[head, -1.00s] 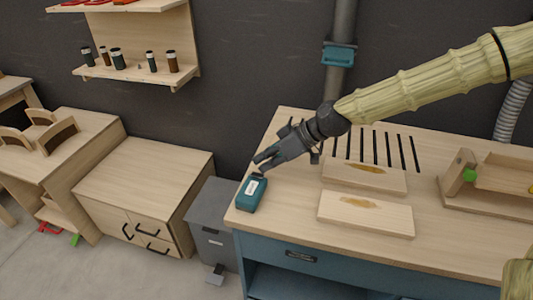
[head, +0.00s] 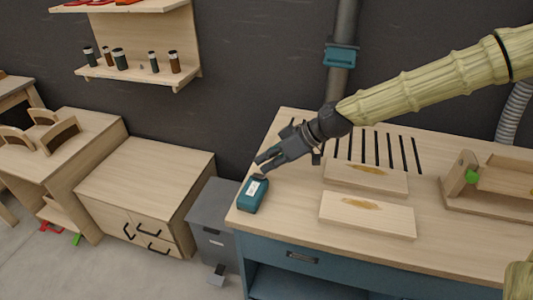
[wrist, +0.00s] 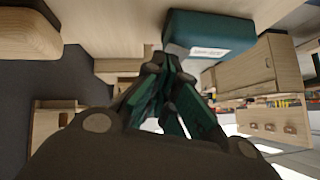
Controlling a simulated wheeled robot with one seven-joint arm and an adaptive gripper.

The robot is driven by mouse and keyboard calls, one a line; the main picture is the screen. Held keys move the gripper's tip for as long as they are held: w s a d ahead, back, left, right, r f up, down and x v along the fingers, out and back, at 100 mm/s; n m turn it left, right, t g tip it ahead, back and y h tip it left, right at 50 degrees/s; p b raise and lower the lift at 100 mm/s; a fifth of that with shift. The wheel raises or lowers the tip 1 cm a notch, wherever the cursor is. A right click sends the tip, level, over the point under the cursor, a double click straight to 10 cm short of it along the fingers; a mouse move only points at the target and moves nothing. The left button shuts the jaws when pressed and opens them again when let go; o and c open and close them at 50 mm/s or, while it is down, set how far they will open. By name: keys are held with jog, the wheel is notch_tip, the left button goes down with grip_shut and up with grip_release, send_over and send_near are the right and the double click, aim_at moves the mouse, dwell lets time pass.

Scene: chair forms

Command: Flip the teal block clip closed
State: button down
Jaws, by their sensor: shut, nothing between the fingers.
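The teal block (head: 252,196) lies on the bench top near its left front corner, with a white label on its upper face. A small dark part shows at its far end, but I cannot make out whether this is the clip or how it stands. My gripper (head: 261,163) is shut and empty, just beyond and above the block's far end. In the wrist view the teal block (wrist: 222,32) is close beside the fingertips of my gripper (wrist: 166,62). I cannot tell whether they touch it.
Two wooden boards with brown patches, a near one (head: 365,216) and a far one (head: 350,178), lie to the right on the bench (head: 285,215). Slots run behind them. A wooden fixture (head: 490,190) stands at the right. A grey bin (head: 212,222) is left of the bench.

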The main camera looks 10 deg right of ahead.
jog(key=shift+r, duration=0.2)
jog(key=shift+r+p, duration=0.55)
jog(key=shift+r, duration=0.1)
jog(key=shift+r, duration=0.1)
